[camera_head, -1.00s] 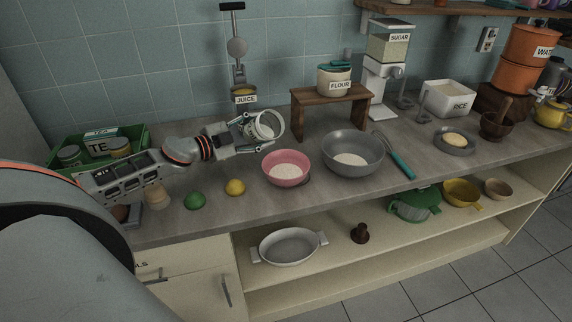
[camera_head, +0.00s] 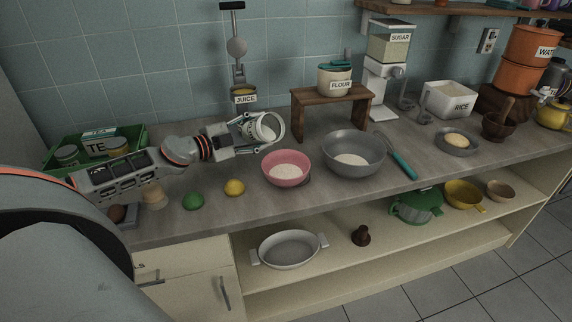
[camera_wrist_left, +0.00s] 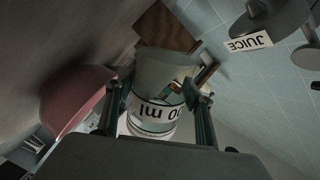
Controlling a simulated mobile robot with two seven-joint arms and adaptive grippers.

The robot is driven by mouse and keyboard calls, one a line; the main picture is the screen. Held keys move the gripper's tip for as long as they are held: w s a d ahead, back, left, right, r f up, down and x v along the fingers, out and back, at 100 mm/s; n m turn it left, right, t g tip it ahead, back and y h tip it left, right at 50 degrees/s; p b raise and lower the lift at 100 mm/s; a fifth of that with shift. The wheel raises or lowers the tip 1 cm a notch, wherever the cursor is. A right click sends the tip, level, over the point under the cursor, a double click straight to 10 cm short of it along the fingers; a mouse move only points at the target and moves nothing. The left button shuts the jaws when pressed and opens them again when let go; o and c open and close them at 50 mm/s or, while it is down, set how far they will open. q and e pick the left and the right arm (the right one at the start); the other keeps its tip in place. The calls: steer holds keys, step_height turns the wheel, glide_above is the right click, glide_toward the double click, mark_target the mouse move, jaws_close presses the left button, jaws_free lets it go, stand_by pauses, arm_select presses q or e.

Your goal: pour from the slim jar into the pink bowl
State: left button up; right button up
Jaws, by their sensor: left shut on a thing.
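My left gripper (camera_head: 266,135) is shut on the slim jar (camera_head: 256,127), a pale jar with dark lettering. It holds the jar tilted over, above the counter, up and to the left of the pink bowl in the head view. In the left wrist view the jar (camera_wrist_left: 155,120) sits between the two fingers, with part of its volume marking readable. The pink bowl (camera_head: 286,181) stands upright on the counter with pale contents in it. Its side also shows in the left wrist view (camera_wrist_left: 72,98). I cannot see any stream from the jar. My right gripper is not in view.
A grey bowl (camera_head: 352,168) with pale contents stands right of the pink bowl. A wooden stand (camera_head: 331,98) carries the flour canister (camera_head: 335,80) behind. The juice dispenser (camera_head: 244,95) is at the wall.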

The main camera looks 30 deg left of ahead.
arm_select(q)
steer(key=shift+f+m+b, duration=0.1)
steer(key=shift+m+b, duration=0.2)
steer(key=shift+b, duration=0.05)
stand_by(0.4)
steer(key=shift+f+m+y+b, duration=0.15)
steer(key=shift+m+y+b, duration=0.15)
steer(key=shift+m+b, duration=0.45)
stand_by(0.4)
steer(key=shift+p, duration=0.35)
steer(key=shift+d+r+m, duration=0.15)
steer(key=shift+r+m, duration=0.05)
steer(key=shift+m, duration=0.05)
steer(key=shift+d+r+p, duration=0.1)
steer(key=shift+d+p, duration=0.1)
steer(key=shift+p, duration=0.4)
